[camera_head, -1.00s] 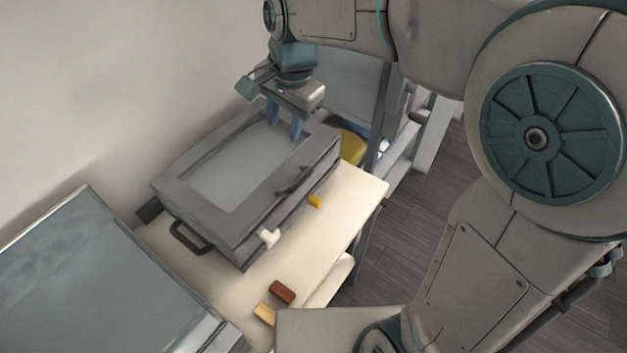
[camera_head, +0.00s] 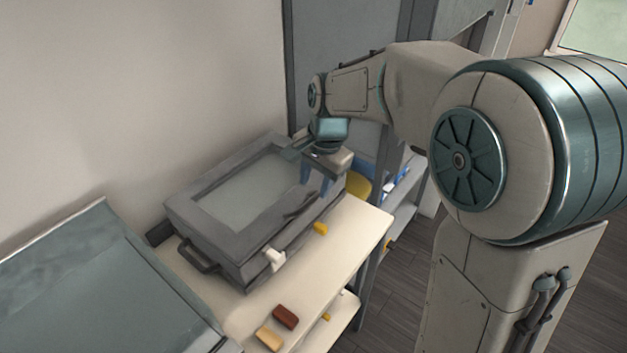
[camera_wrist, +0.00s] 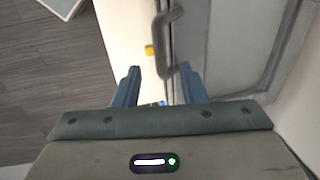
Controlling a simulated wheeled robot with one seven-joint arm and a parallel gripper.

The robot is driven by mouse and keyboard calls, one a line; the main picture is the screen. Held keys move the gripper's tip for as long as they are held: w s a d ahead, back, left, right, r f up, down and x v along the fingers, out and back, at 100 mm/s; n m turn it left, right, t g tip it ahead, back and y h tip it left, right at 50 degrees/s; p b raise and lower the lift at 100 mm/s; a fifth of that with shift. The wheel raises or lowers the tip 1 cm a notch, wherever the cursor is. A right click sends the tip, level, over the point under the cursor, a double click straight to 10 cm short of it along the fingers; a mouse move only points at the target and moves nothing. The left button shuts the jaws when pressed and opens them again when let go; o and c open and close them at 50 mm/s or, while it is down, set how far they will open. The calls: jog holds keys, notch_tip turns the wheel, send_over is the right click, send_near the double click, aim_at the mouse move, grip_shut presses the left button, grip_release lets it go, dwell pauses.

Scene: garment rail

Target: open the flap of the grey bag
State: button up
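The grey bag (camera_head: 205,219) lies on a cream table in the head view. Its flap, a grey frame with a pale panel (camera_head: 250,190), lies flat on top. A dark handle (camera_head: 300,204) stands on the flap near its right edge, and it shows in the wrist view (camera_wrist: 166,42). My gripper (camera_head: 316,186) is over the bag's far right corner, fingers pointing down. In the wrist view the two blue fingers (camera_wrist: 160,88) are spread apart with nothing between them. The handle lies beyond the fingertips there. I cannot tell whether a finger touches the bag.
The cream table (camera_head: 345,240) holds a brown block (camera_head: 285,316) and a yellow block (camera_head: 269,338) near the front. A white clip (camera_head: 274,258) and a yellow one (camera_head: 320,228) are on the bag's side. A teal-grey case (camera_head: 95,285) stands front left. A wall is behind.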

jog(key=s+d+r+n+t, duration=0.1)
jog(key=s+d+n, duration=0.2)
jog(key=s+d, duration=0.4)
jog(key=s+d+r+n+t+h, duration=0.1)
jog(key=s+d+n, duration=0.3)
jog(key=s+d, duration=0.3)
jog(key=s, duration=0.4)
jog(key=shift+s+t+h, duration=0.3)
jog(key=shift+s, duration=0.1)
jog(key=shift+s+d+n, duration=0.2)
jog(key=shift+s+n, duration=0.1)
jog(key=shift+s, duration=0.05)
grip_shut()
jog(key=shift+a, duration=0.15)
